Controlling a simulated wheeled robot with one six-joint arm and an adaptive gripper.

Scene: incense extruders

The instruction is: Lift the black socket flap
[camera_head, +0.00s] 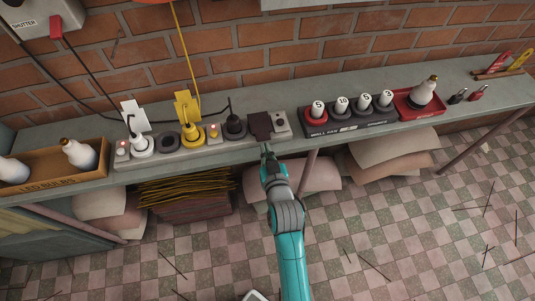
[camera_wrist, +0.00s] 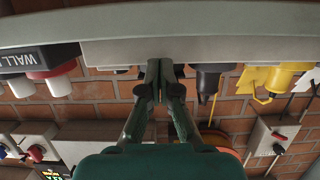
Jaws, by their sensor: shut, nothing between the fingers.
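The black socket flap (camera_head: 260,124) is a dark plate near the right end of the grey socket strip (camera_head: 222,141). I cannot tell its exact tilt. My gripper (camera_head: 266,147) is shut and empty at the front edge of the strip, just below the flap in the head view. In the wrist view, which is upside down, the closed fingertips (camera_wrist: 159,68) reach the strip's edge and hide what is behind them. Whether they touch the flap is unclear. A black plug (camera_head: 235,127) stands just left of the flap; it also shows in the wrist view (camera_wrist: 209,76).
White (camera_head: 136,116) and yellow (camera_head: 187,105) flaps stand raised on the strip. A rack with several numbered knobs (camera_head: 341,103) stands right, a wooden bulb box (camera_head: 50,170) left. The shelf sits against a brick wall.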

